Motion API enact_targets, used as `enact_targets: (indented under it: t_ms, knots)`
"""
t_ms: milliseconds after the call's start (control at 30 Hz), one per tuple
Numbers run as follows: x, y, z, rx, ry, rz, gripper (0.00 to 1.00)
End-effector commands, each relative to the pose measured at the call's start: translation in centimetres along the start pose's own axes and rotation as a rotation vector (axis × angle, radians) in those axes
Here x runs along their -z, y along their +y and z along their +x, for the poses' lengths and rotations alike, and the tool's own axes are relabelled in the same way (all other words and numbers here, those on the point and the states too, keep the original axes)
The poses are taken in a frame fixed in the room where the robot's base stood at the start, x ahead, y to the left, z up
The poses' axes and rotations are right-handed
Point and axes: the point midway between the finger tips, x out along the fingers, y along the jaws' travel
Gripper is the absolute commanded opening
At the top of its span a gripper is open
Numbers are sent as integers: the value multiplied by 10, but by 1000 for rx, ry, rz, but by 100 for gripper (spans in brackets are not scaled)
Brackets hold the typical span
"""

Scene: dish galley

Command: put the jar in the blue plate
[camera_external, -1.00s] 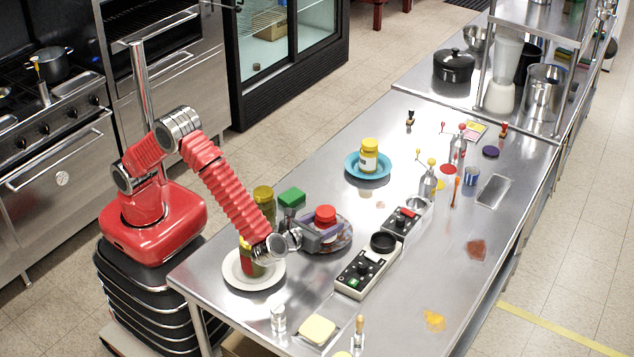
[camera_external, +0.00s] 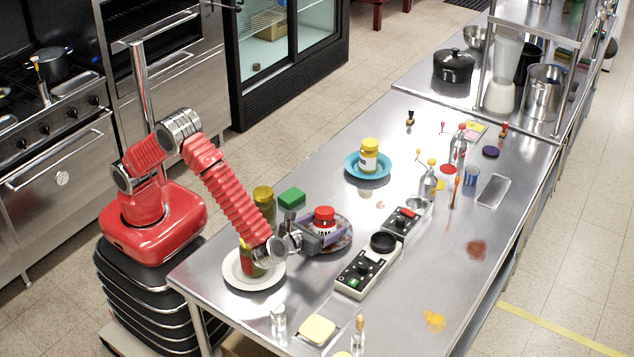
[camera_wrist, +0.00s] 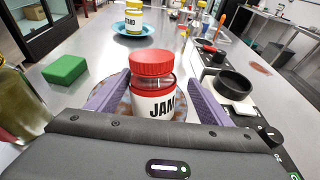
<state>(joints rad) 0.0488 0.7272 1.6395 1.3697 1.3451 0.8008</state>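The jam jar (camera_external: 323,224), with a red lid and a white label reading JAM, stands upright on a patterned plate (camera_external: 345,244). It also shows in the middle of the wrist view (camera_wrist: 154,103). My gripper (camera_external: 327,236) is low beside the jar. In the wrist view its purple fingers (camera_wrist: 155,92) are open, one on each side of the jar, with gaps between. The jar's lower part is hidden by my gripper body. The blue plate (camera_external: 351,174) lies farther along the table and holds a yellow-lidded jar (camera_external: 369,156).
A green block (camera_external: 292,198) and a jar with a dull yellow lid (camera_external: 263,200) stand left of the jam jar. A black-and-white device (camera_external: 360,275) with a black ring (camera_external: 383,242) lies to the right. The table between the jam jar and the blue plate is mostly clear.

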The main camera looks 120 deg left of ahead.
Motion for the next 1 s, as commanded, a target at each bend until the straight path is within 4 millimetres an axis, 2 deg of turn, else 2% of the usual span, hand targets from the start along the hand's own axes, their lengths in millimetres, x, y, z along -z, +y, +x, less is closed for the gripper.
enact_targets:
  t_ms: [233,367,567,700,1000]
  knots:
    - [-2,0,-1,1,0,-1,72]
    - [-10,-1,-3,2,-1,-2,72]
    - [-10,-1,-30,4,0,0,72]
    - [-10,-1,-55,4,0,0,72]
    - [-59,0,-69,1,0,-3,72]
